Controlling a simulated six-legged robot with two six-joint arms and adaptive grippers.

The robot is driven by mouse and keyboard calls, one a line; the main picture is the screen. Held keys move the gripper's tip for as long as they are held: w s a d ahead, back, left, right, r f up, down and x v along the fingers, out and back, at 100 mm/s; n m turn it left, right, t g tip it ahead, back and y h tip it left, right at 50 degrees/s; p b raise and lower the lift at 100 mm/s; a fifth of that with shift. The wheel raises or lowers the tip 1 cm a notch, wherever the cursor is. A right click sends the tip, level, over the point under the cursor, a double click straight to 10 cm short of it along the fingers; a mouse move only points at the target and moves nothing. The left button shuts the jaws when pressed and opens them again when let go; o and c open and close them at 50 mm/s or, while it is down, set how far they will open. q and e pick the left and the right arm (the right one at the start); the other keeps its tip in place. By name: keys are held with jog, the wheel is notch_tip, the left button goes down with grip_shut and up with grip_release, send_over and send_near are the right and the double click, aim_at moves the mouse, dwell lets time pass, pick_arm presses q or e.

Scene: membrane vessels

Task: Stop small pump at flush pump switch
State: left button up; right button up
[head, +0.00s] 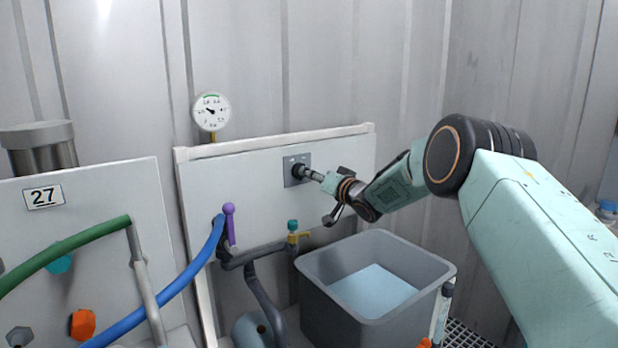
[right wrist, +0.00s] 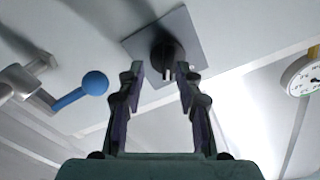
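The flush pump switch is a dark round knob (right wrist: 168,52) on a square grey plate (head: 291,179), mounted on a white panel. In the head view the knob (head: 297,170) is partly covered by my right gripper (head: 308,174), which points at it from the right. In the right wrist view my right gripper (right wrist: 160,72) has its two fingers apart, with the knob in line with the gap between the tips. A pale mark shows on the knob's lower edge. I cannot tell whether the fingertips touch it. My left gripper is out of view.
A grey bin (head: 377,318) with pale blue liquid stands below the switch. A purple-handled valve (head: 229,222), blue hose (head: 183,283) and dark pipes are left of it. A round gauge (head: 211,112) sits above the panel. A panel numbered 27 (head: 44,196) is at far left.

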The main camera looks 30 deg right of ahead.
jog(key=shift+w+a+r, duration=0.15)
jog(key=shift+w+a, duration=0.25)
jog(key=shift+w, duration=0.3)
jog(key=shift+a+r, duration=0.15)
jog(key=shift+a, duration=0.1)
jog(key=c, duration=0.3)
jog(key=shift+d, duration=0.2)
grip_shut()
jog(key=shift+a, duration=0.1)
